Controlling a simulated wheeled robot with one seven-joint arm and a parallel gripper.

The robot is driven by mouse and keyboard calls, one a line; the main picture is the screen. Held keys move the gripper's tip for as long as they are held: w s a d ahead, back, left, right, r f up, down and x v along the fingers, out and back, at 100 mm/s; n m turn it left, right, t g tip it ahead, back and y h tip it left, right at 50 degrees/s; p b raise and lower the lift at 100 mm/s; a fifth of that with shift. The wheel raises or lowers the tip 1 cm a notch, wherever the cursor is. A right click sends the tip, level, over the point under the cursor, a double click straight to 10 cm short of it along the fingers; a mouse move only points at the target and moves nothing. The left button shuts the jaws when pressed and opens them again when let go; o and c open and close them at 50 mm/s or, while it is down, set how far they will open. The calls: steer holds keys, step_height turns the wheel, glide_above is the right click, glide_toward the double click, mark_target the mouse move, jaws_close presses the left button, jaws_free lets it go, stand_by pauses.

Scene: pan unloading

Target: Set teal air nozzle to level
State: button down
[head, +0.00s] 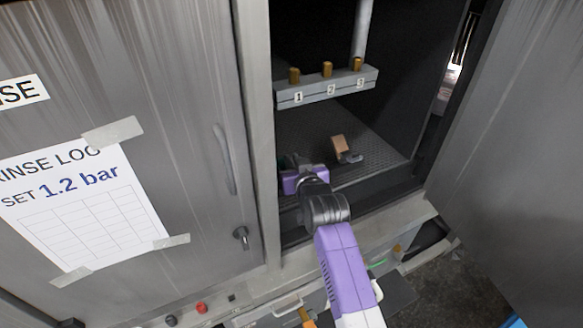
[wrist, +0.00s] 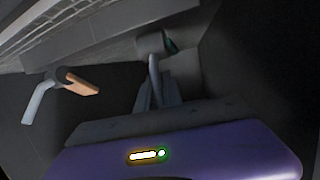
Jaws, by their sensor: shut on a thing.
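The teal air nozzle (wrist: 171,43) shows in the wrist view as a grey fitting with a dark teal part, at the top centre. A grey bent stem (wrist: 153,66) runs down from it between the fingers of my gripper (wrist: 155,92), which is shut on that stem. In the head view my gripper (head: 292,168) is low inside the open cabinet, near its left side. There my wrist hides most of the teal nozzle, and its tilt is hard to tell.
A second nozzle with a tan-orange head (head: 338,144) sits to the right of my gripper, also in the wrist view (wrist: 82,86). A rail numbered 1 to 3 (head: 328,88) with brass fittings is above. An open door (head: 510,170) stands at right.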

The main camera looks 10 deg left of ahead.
steer(key=shift+w+a+r+g+p, duration=0.2)
steer(key=shift+r+g+p, duration=0.1)
steer(key=shift+g+p, duration=0.15)
steer(key=shift+f+h, duration=0.3)
steer(key=c, duration=1.5)
jaws_free()
steer(key=v, duration=0.7)
steer(key=shift+s+r, duration=0.2)
steer(key=shift+s, duration=0.05)
